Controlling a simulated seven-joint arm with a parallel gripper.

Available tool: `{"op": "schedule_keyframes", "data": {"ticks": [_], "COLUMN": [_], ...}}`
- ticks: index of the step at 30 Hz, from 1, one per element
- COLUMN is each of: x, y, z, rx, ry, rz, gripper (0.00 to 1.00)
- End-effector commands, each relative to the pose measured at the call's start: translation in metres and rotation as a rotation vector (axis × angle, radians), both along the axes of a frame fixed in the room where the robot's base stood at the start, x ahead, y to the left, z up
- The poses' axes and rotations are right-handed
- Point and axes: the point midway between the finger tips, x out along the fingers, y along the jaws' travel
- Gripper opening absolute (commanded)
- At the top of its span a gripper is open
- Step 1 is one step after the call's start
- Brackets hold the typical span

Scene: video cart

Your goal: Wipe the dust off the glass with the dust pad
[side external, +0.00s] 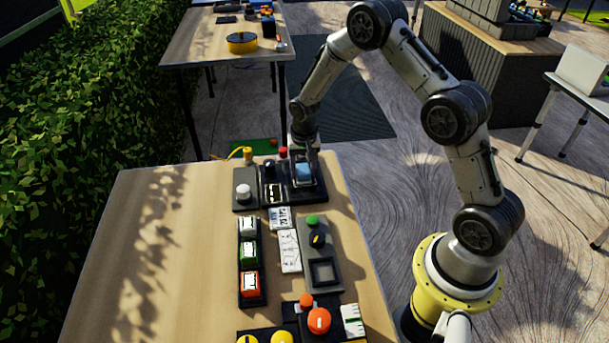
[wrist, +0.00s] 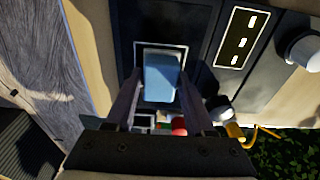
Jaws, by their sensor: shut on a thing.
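My gripper (side external: 311,158) is over the far end of the table, at a black panel (side external: 318,193). In the wrist view my gripper (wrist: 160,76) has its fingers on both sides of a pale blue block, which I take to be the dust pad (wrist: 160,82); it is shut on it. The blue pad (side external: 303,173) also shows below the fingers in the side view. It sits over a white-outlined dark frame on the panel, apparently the glass, which it mostly covers. I cannot tell whether pad and glass touch, and no dust can be made out.
Beside the panel are a grey unit with a white knob (side external: 243,191), a red button (side external: 282,153) and a yellow cable (side external: 238,152). Nearer are a row of switches (side external: 249,253), a grey box (side external: 321,250) and orange buttons (side external: 319,320). The table's left side (side external: 130,250) is clear.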

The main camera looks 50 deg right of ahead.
Motion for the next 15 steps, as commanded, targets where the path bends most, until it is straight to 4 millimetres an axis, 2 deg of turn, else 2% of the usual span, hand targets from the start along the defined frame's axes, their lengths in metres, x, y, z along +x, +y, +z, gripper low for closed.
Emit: {"op": "schedule_keyframes", "data": {"ticks": [15], "x": [0.033], "y": [-0.034], "z": [-0.001], "rx": [0.001], "ry": [0.001], "rz": [-0.002], "gripper": [0.02]}}
